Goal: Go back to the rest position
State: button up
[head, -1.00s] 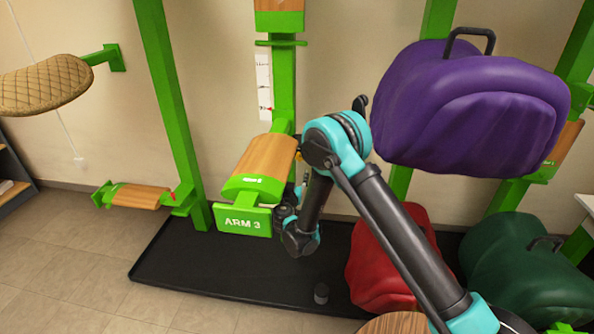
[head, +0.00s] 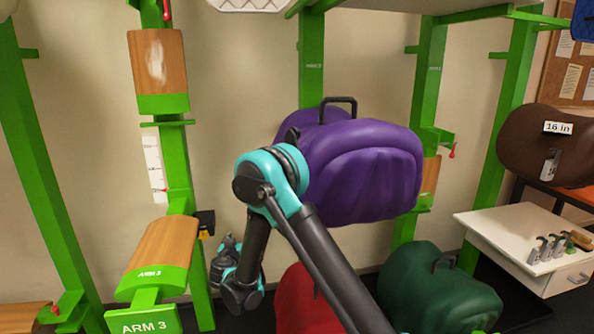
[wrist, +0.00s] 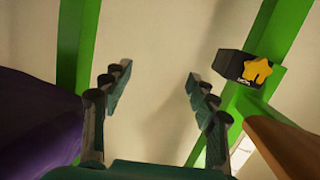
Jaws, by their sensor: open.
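My gripper (wrist: 155,95) is open and empty in the wrist view, its two dark fingers apart with the pale wall beyond them. In the head view my arm bends down at a turquoise joint, and the wrist end sits just right of the wooden-topped rack arm labelled ARM 3 (head: 160,250); the fingertips are hard to make out there. A purple saddle-shaped thing (head: 365,170) hangs behind and right of my arm. Its dark purple side also shows at the left of the wrist view (wrist: 35,125).
A black box with a yellow star (wrist: 248,68) is on a green post right of my fingers. Red (head: 298,300) and green (head: 440,290) saddle-like things stand low. A white cabinet (head: 525,235) with small tools and a brown saddle (head: 545,145) are at right.

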jog(key=d+r+m+g+h, duration=0.1)
jog(key=d+r+g+h, duration=0.25)
jog(key=d, duration=1.55)
jog(key=s+d+r+g, duration=0.1)
jog(key=s+d+g, duration=0.1)
jog(key=s+d, duration=0.35)
jog(key=s+d+r+g, duration=0.1)
jog(key=s+d, duration=0.2)
jog(key=d, duration=0.5)
jog(key=s+d+f+g+y, duration=0.1)
jog(key=s+d, duration=0.4)
jog(key=s, duration=0.7)
jog(key=s+d+f+g+y, duration=0.2)
jog(key=s+d+f+g, duration=0.1)
jog(key=s, duration=1)
jog(key=shift+d+f+g, duration=0.3)
jog(key=shift+d+g, duration=0.25)
jog(key=shift+d, duration=0.55)
jog(key=shift+s, duration=0.1)
